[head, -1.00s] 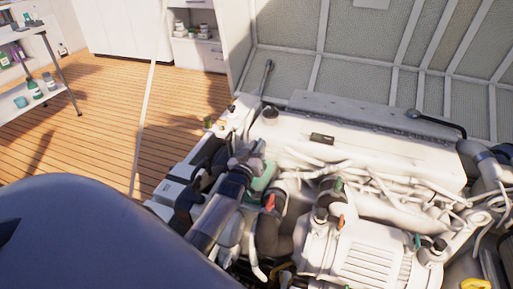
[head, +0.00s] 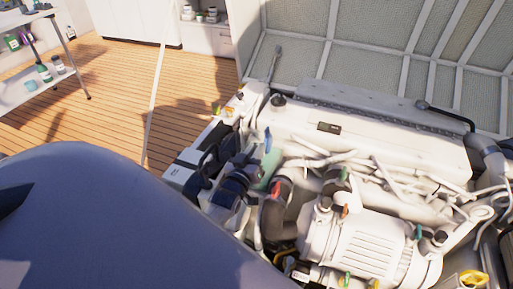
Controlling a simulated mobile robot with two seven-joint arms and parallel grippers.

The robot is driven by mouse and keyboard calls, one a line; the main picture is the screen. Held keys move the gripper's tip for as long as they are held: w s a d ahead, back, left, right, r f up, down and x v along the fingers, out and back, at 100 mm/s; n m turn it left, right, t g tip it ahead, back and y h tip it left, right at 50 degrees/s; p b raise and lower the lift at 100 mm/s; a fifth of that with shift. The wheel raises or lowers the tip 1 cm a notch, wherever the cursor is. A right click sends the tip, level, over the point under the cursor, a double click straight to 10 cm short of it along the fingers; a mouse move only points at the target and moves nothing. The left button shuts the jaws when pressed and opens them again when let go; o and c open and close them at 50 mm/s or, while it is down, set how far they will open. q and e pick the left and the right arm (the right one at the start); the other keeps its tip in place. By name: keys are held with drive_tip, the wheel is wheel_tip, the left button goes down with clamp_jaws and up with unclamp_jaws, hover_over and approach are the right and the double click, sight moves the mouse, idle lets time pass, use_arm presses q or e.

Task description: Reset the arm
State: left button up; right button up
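My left gripper (head: 240,176) shows small and dark at the left end of the white engine (head: 365,160), beyond the large grey-blue curve of my own body. Its fingertips blend with dark engine parts, so I cannot tell whether they are apart or hold anything. A blue valve handle (head: 267,140) stands upright just to the right of and beyond the gripper, with a visible gap. A red handle (head: 276,188) on a dark hose lies to the gripper's right. My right gripper is not in view.
Hoses, pipes and several coloured handles crowd the engine, including an orange one (head: 345,211) and a green one (head: 345,174). A ribbed panel (head: 400,68) stands behind it. The wooden floor (head: 110,110) is open at left, near a shelf cart (head: 50,82).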

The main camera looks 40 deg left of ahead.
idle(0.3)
use_arm(q)
drive_tip(key=s+d+f+m+g+h, duration=0.3)
drive_tip(key=s+d+m+h, duration=0.1)
drive_tip(key=s+d, duration=0.55)
drive_tip(key=s+d+f+m+g+h, duration=0.3)
drive_tip(key=s+d+f+m+h, duration=0.15)
drive_tip(key=s+d, duration=0.55)
wheel_tip(320, 180, up, 16)
drive_tip(key=s+a+y+p, duration=0.1)
drive_tip(key=s+p, duration=0.1)
drive_tip(key=p, duration=1.5)
drive_tip(key=shift+s+f+m+g, duration=0.15)
drive_tip(key=shift+s+m+g, duration=0.1)
drive_tip(key=shift+m+g, duration=0.15)
drive_tip(key=shift+a, duration=0.15)
